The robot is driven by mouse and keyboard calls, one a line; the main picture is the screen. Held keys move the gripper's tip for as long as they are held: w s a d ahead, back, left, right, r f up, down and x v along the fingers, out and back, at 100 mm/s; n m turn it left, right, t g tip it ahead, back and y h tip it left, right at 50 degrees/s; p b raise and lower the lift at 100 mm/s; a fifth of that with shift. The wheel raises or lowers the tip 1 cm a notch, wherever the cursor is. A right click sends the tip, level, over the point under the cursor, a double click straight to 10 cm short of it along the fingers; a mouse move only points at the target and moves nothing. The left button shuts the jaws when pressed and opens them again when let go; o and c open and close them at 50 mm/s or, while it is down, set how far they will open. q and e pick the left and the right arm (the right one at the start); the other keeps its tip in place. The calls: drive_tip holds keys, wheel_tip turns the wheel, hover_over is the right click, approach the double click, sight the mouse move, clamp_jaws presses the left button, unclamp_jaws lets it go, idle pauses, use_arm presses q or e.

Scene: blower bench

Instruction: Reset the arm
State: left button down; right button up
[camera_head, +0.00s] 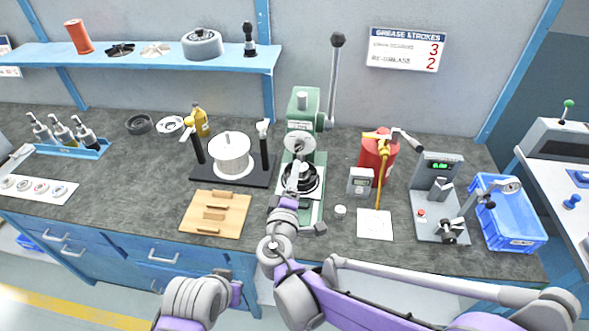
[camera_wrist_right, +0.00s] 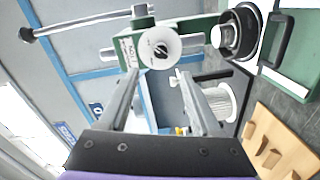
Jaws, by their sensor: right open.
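My right arm reaches in from the lower right of the head view. Its gripper (camera_head: 295,178) is in front of the green arbor press (camera_head: 303,105). In the right wrist view the gripper (camera_wrist_right: 154,78) has its fingers apart and nothing is held between them. The press's round pale ram face (camera_wrist_right: 160,47) shows just beyond the fingertips; contact cannot be told. The press lever (camera_head: 334,78) stands up with a black knob at its top. A dark ring-shaped part (camera_head: 303,178) sits at the press base, partly hidden by my gripper.
Left of the press are a white spool (camera_head: 232,154) on a black stand and a wooden block tray (camera_head: 240,222). A blue shelf (camera_head: 140,60) is above.

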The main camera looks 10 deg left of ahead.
drive_tip(key=shift+s, duration=0.1)
idle(0.4)
drive_tip(key=s+d+f+m+g+h, duration=0.2)
drive_tip(key=s+d+m+g, duration=0.2)
drive_tip(key=d, duration=0.7)
drive_tip(key=s+d+f+m+g+h, duration=0.25)
drive_tip(key=s+d+m, duration=0.2)
drive_tip(key=d, duration=0.75)
drive_tip(key=s+d+f+m+g+y, duration=0.1)
drive_tip(key=s+f+m+g+y, duration=0.1)
drive_tip(key=s, duration=0.6)
drive_tip(key=s+d+f+m+g+y, duration=0.1)
drive_tip(key=s+f+m+g+y, duration=0.1)
drive_tip(key=s, duration=0.6)
drive_tip(key=f+m+g, duration=0.1)
drive_tip(key=m, duration=0.1)
drive_tip(key=shift+d+f+m, duration=0.25)
drive_tip(key=shift+d+m, duration=0.05)
drive_tip(key=shift+m, duration=0.05)
drive_tip(key=shift+y, duration=0.25)
